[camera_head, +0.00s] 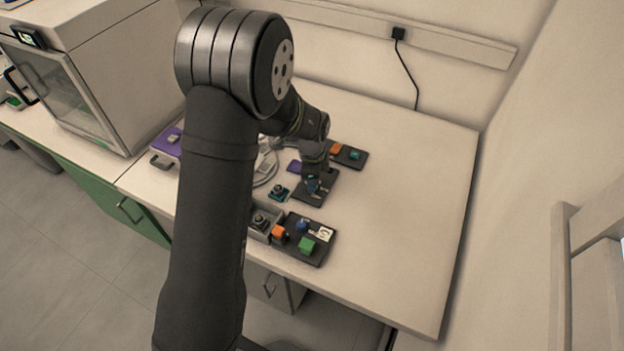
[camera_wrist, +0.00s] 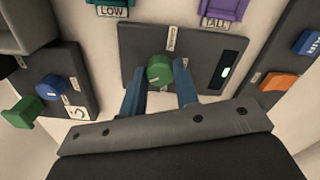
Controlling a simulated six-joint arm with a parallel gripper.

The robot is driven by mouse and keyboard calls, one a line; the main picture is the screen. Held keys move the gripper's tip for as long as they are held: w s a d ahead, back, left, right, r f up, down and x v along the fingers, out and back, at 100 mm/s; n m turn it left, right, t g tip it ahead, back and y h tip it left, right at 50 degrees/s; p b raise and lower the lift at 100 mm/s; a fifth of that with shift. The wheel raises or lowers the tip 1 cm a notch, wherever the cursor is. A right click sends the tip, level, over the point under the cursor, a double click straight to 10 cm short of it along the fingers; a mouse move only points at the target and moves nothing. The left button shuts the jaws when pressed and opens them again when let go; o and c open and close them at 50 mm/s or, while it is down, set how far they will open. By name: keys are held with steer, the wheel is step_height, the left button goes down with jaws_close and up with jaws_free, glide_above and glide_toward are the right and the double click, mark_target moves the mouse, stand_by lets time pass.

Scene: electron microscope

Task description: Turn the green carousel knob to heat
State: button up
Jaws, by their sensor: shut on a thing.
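The green carousel knob (camera_wrist: 159,70) is a round green knob on a dark panel (camera_wrist: 140,45), seen in the wrist view. A small label sits just above the knob, but its text is too small to read. My gripper (camera_wrist: 160,80) has its two blue fingers on either side of the knob and is shut on it. In the head view my gripper (camera_head: 313,186) is over the dark panel (camera_head: 326,181) and hides the knob. A narrow dark display (camera_wrist: 224,70) with a small lit mark is right of the knob.
In the wrist view, a panel with a green block (camera_wrist: 22,112) and a blue knob (camera_wrist: 50,88) is at left. An orange block (camera_wrist: 280,82) and a blue block (camera_wrist: 308,42) are at right. The right worktop (camera_head: 410,190) is clear.

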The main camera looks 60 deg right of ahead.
steer(key=o, duration=1)
steer(key=shift+r, duration=0.1)
step_height(320, 180, up, 17)
steer(key=shift+r, duration=0.1)
stand_by(0.4)
step_height(320, 180, down, 18)
steer(key=shift+r, duration=0.25)
stand_by(0.3)
steer(key=shift+r, duration=0.1)
